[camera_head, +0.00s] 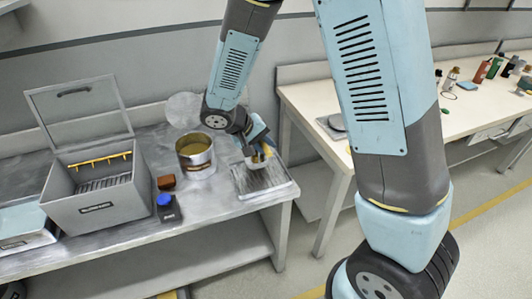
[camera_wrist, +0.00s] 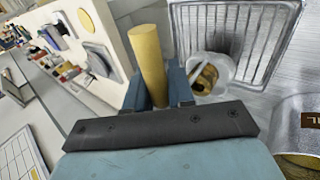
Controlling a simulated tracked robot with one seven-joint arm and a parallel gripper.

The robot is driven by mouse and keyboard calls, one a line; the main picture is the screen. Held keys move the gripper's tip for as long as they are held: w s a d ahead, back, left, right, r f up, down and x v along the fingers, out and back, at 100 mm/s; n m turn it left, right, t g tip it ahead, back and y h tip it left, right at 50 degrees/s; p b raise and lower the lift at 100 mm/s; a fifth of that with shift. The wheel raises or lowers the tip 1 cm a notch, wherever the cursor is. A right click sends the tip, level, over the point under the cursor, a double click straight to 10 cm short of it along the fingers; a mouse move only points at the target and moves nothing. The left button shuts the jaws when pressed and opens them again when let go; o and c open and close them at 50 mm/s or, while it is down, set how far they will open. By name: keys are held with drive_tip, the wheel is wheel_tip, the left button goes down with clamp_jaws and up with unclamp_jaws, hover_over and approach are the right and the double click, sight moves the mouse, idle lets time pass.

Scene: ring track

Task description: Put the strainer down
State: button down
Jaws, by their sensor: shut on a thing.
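My gripper (camera_head: 258,148) is shut on the yellow handle (camera_wrist: 150,60) of the strainer. The strainer's pale round basket (camera_wrist: 211,73) shows beside the fingers in the wrist view, with yellow-brown contents in it. In the head view the basket (camera_head: 256,161) is over the back part of a metal rack tray (camera_head: 268,187). The barred tray also shows behind the basket in the wrist view (camera_wrist: 240,35). I cannot tell whether the basket touches the tray. My gripper hides part of the strainer in the head view.
A metal pot (camera_head: 196,168) with yellow liquid stands just left of the tray. A grey box (camera_head: 98,207) with a raised lid stands further left. A dark bottle with a blue cap (camera_head: 167,207) and a small brown block (camera_head: 166,182) lie between. A white bench (camera_head: 310,105) is at right.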

drive_tip(key=shift+w+f, duration=0.1)
drive_tip(key=shift+f, duration=1.6)
drive_tip(key=c, duration=1)
unclamp_jaws()
drive_tip(key=v, duration=1.2)
drive_tip(key=s+d+r+m+y, duration=0.2)
drive_tip(key=s+d+r+y, duration=0.2)
drive_tip(key=d+r, duration=1)
drive_tip(key=s+d+r+t+y, duration=0.1)
drive_tip(key=s+d+r, duration=0.1)
drive_tip(key=s+d, duration=0.1)
drive_tip(key=s+d+r+m+t+y, duration=0.1)
drive_tip(key=s+d+r, duration=0.1)
drive_tip(key=s+d, duration=0.2)
drive_tip(key=s+d+r, duration=0.2)
drive_tip(key=s+d, duration=0.2)
drive_tip(key=shift+s+r+t+y, duration=0.1)
drive_tip(key=shift+s+t+y, duration=0.3)
